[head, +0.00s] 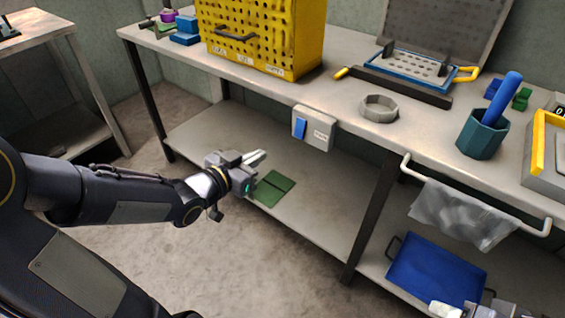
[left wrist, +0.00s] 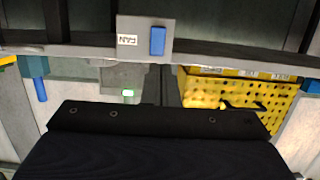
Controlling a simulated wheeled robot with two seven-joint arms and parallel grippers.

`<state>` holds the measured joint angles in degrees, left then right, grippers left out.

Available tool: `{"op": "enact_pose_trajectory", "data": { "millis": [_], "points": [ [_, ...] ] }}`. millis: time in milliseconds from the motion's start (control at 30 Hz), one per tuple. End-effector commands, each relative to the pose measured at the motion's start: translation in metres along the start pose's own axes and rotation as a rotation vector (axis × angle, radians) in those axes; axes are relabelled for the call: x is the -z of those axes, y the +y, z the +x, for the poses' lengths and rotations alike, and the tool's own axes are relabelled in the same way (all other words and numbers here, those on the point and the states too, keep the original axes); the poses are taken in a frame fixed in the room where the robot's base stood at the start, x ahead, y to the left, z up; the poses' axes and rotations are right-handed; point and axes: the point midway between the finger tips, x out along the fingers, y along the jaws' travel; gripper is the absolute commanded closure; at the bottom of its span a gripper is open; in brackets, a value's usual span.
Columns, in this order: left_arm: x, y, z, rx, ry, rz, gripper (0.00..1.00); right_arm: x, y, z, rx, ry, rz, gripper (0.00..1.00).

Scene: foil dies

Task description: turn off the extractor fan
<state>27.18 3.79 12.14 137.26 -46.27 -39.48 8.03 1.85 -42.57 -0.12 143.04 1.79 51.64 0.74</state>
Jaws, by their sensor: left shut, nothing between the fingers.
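The fan switch is a pale grey box (head: 313,130) on the front edge of the workbench, with a blue rocker (head: 299,128) on its left side and a small label. In the left wrist view the box (left wrist: 127,55) appears upside down, with the label FAN beside the blue rocker (left wrist: 157,41). My left gripper (head: 264,155) is shut and empty, below and left of the switch box and apart from it. My right gripper (head: 443,309) shows only partly at the bottom edge of the head view, by a blue tray; its jaws are unclear.
The workbench (head: 350,100) carries a yellow perforated case (head: 262,62), a grey ring (head: 379,108) and a teal cup (head: 482,135). A rail with a grey cloth (head: 462,213) juts out at right. The blue tray (head: 436,272) and green pieces (head: 273,188) lie on the lower shelf.

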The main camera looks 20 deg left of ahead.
Motion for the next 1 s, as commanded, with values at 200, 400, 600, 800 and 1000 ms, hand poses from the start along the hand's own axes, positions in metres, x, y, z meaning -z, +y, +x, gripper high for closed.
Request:
{"op": "enact_pose_trajectory", "data": {
  "millis": [200,400,600,800,1000],
  "points": [
    [0.000,0.001,0.001,-0.008,0.011,0.001,1.00,0.000,0.000,0.001,0.000,0.000,0.000,0.52],
    [0.000,0.001,0.003,-0.008,0.011,0.000,1.00,0.000,0.001,0.001,0.000,0.000,0.000,0.52],
    [-0.002,0.002,0.026,-0.010,0.010,-0.001,1.00,-0.004,0.004,0.008,0.000,0.000,0.000,0.52],
    [-0.002,0.002,0.069,-0.011,0.010,-0.001,1.00,-0.008,0.007,0.016,0.000,0.000,0.000,0.52],
    [-0.001,0.003,0.109,-0.010,0.010,-0.002,1.00,-0.010,0.009,0.021,0.000,0.000,0.000,0.52]
  ]
}}
